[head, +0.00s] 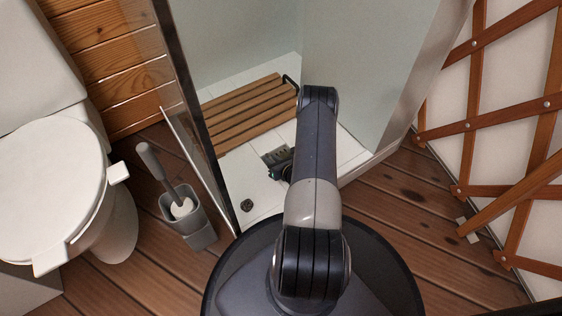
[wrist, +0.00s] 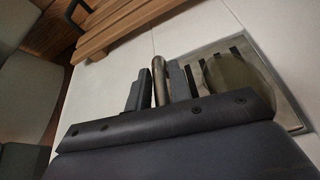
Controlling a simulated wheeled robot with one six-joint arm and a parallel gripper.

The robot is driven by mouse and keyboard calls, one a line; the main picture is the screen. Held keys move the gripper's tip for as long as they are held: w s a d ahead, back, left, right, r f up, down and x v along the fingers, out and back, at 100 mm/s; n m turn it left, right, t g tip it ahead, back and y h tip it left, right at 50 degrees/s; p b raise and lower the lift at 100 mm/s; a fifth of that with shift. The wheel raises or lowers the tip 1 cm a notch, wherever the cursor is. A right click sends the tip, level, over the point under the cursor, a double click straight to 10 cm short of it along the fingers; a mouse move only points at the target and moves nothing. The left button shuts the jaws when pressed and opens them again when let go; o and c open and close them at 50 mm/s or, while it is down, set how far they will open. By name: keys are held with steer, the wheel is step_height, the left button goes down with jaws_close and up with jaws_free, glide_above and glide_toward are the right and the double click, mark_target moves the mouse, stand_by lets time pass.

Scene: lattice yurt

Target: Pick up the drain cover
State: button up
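A square slotted drain grate (head: 278,158) is set in the white shower floor. A small round dark drain piece (head: 246,205) lies nearer me on the same floor. I cannot tell which is the drain cover. In the wrist view the metal-framed grate (wrist: 296,112) is right of my gripper (wrist: 158,86), with an olive rounded shape (wrist: 243,84) over part of it. A narrow bronze-brown thing (wrist: 158,72) shows between my two dark fingers. Whether they grip it is unclear. In the head view my arm mostly hides the gripper beside the grate.
A slatted wooden mat (head: 242,112) with a dark handle (head: 290,82) lies behind the grate. A metal-edged glass panel (head: 188,95) stands left of the shower. A toilet brush in its grey holder (head: 188,228) and a toilet (head: 55,185) are further left.

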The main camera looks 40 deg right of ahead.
jaws_close()
